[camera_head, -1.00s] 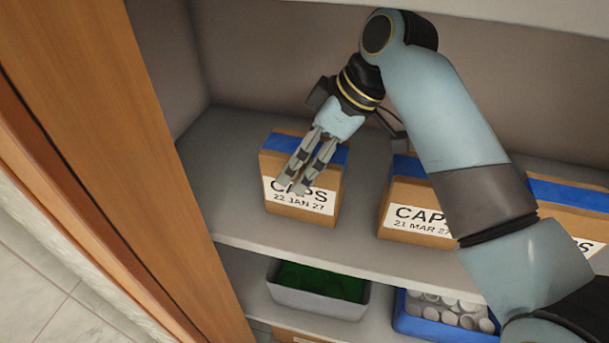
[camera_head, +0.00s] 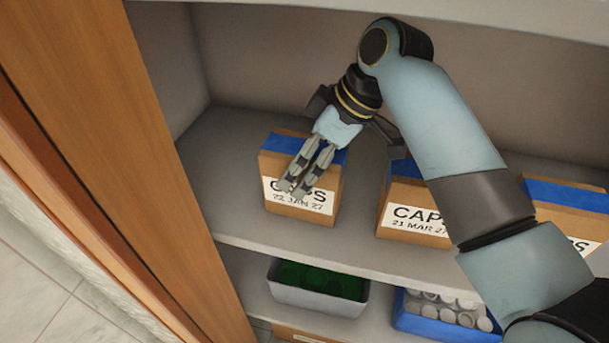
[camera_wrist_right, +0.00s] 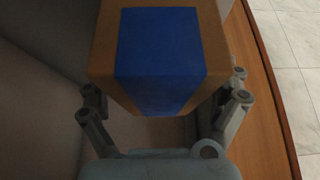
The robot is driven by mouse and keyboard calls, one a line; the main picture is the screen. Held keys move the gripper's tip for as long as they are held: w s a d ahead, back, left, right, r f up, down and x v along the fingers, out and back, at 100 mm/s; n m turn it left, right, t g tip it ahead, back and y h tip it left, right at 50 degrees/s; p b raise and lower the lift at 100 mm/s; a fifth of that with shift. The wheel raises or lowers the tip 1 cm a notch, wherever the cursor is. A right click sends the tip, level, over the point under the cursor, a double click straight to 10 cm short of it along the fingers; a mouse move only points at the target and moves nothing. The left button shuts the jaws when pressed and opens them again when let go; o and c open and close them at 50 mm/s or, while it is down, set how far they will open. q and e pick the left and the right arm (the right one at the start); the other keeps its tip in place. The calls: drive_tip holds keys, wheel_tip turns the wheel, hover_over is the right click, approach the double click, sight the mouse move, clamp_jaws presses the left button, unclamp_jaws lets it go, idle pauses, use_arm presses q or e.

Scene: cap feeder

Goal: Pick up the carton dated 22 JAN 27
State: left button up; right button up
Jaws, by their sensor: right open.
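The carton labelled CAPS 22 JAN 27 (camera_head: 325,205) stands upright at the left of the shelf, brown with a blue tape band on top. My right gripper (camera_head: 294,189) shows in front of the carton and above it in the head view, hiding part of its label. In the right wrist view, the blue-taped top of a carton (camera_wrist_right: 160,60) lies between the two spread fingers of the right gripper (camera_wrist_right: 160,105). The fingers look apart from its sides. My left gripper is not in view.
A carton dated 21 MAR 27 (camera_head: 412,222) stands to the right, and another carton (camera_head: 570,215) is partly behind my arm. The lower shelf holds a grey bin with green contents (camera_head: 320,300) and a blue bin of caps (camera_head: 430,327). A wooden side panel (camera_head: 150,150) stands at the left.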

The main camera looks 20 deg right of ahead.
drive_tip(key=c, duration=1.6)
drive_tip(key=shift+c, duration=0.4)
